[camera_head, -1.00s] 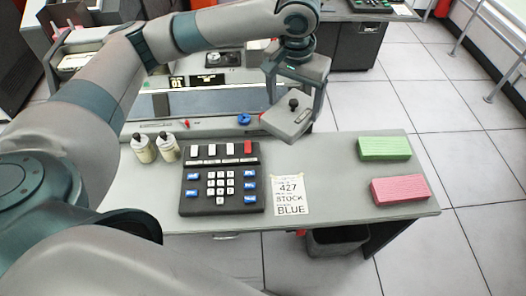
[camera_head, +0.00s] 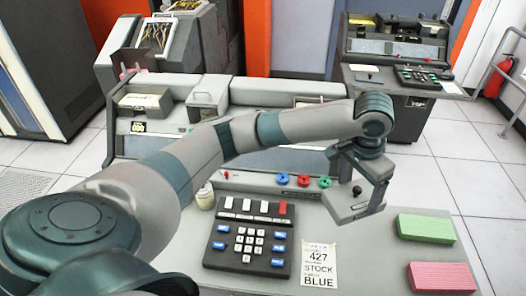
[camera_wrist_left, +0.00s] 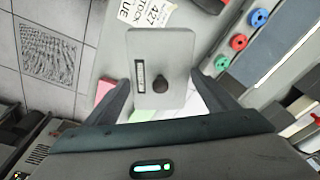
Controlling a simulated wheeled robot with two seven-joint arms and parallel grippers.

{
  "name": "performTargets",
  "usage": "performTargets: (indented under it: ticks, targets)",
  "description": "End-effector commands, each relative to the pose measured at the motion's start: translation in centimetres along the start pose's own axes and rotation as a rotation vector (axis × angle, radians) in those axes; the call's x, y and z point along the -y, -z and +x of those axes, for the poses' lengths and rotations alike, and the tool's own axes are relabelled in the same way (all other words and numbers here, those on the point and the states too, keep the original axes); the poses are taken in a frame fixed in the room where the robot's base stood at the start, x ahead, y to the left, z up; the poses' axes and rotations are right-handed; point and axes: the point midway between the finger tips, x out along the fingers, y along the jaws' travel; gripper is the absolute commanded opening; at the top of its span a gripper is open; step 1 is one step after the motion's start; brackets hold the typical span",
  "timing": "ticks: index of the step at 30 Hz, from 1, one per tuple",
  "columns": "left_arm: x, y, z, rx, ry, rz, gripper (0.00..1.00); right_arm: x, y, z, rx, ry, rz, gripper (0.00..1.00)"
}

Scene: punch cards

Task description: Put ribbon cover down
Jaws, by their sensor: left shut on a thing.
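The ribbon cover is a light grey slab (camera_head: 348,207) with a black knob. My left gripper (camera_head: 361,184) is shut on it and holds it above the right part of the desk, up and right of the note card. In the left wrist view the cover (camera_wrist_left: 160,45) sits between my left fingers (camera_wrist_left: 160,92), its knob and a small dark slotted strip facing the camera. My right gripper is not in view.
A black keypad (camera_head: 247,243) and a note card (camera_head: 319,264) lie on the desk (camera_head: 168,262). Green (camera_head: 426,229) and pink (camera_head: 442,277) card stacks lie at right. Behind stands the machine, with blue, red and green knobs (camera_head: 304,180) along its front.

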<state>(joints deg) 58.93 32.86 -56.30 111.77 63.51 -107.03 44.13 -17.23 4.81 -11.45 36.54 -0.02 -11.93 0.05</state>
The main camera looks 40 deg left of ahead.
Motion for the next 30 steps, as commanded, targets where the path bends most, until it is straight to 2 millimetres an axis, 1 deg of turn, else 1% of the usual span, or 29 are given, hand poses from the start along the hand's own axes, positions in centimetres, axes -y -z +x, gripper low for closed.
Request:
performTargets:
  ticks: [1, 6, 9, 12, 15, 18, 30]
  targets:
    - [-0.9, 0.2, 1.7, 0.004, -0.015, 0.053, 0.54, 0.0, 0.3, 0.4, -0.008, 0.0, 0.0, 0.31]
    - [-2.5, 1.0, 6.0, 0.007, -0.04, 0.238, 0.54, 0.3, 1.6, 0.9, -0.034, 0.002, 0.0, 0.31]
    - [-3.2, 1.0, 8.1, 0.014, -0.052, 0.324, 0.54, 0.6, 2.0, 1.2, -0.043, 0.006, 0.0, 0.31]
    - [-3.7, 0.9, 9.5, 0.02, -0.061, 0.386, 0.54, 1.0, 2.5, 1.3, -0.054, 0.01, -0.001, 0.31]
    - [-4.0, 0.8, 10.4, 0.024, -0.066, 0.421, 0.54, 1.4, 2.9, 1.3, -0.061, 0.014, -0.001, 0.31]
    - [-4.0, 0.8, 10.6, 0.025, -0.066, 0.435, 0.54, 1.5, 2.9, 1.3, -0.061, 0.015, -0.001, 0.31]
    - [-4.0, 0.8, 10.6, 0.025, -0.066, 0.436, 0.54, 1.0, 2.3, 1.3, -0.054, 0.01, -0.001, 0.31]
